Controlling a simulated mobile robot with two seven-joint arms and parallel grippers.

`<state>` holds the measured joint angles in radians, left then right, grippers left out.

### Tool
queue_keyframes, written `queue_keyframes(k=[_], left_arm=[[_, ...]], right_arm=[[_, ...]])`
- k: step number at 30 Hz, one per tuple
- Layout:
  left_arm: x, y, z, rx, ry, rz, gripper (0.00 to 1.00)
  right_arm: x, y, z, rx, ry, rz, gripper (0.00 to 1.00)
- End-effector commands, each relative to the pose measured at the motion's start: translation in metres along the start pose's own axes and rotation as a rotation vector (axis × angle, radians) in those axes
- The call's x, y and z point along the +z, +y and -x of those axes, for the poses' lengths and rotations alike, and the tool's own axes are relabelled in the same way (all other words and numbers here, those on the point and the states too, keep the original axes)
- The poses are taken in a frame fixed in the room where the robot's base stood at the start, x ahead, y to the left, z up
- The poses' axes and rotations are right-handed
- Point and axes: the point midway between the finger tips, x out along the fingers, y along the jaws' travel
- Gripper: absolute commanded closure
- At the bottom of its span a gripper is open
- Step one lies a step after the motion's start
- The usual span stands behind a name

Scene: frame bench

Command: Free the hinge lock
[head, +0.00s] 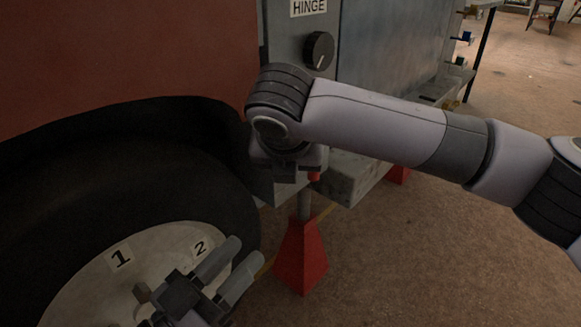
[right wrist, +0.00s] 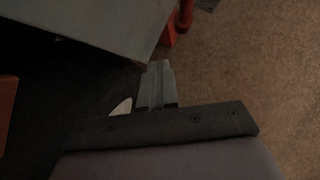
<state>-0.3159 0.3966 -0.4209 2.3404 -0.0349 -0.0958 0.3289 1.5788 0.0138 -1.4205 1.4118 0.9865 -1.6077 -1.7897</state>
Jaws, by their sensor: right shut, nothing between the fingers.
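A grey panel (head: 287,38) at the top carries a label reading HINGE (head: 309,7). A round black knob (head: 320,50) with a white pointer line sits below the label. My right arm crosses from the right, and its wrist is below and left of the knob, apart from it. My right gripper (head: 287,176) points down and away, mostly hidden by its wrist. In the right wrist view its fingers (right wrist: 156,86) are together and empty. My left gripper (head: 229,270) is open and empty in front of the wheel, low in the head view.
A large black tyre (head: 130,190) with a pale hub (head: 80,290) marked 1 and 2 fills the lower left, under a red body (head: 120,50). A red stand (head: 301,258) rises below my right wrist. Brown floor (head: 430,270) is open at the lower right.

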Motion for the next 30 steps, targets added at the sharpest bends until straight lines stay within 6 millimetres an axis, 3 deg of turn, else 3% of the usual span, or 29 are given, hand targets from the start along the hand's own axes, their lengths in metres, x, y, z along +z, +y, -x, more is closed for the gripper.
queue_keyframes(k=[6, 13, 30], left_arm=[[0.037, -0.009, 0.03, -0.144, -0.245, -0.024, 0.64], [0.056, -0.009, 0.049, -0.184, -0.387, -0.04, 0.64], [0.056, 0.004, 0.033, -0.164, -0.536, 0.175, 0.64]], right_arm=[[0.0, 0.0, 0.0, 0.0, 0.0, 0.0, 1.0], [0.0, 0.0, 0.0, 0.0, 0.0, 0.0, 1.0], [0.001, 0.0, 0.001, -0.02, -0.027, 0.011, 1.0]])
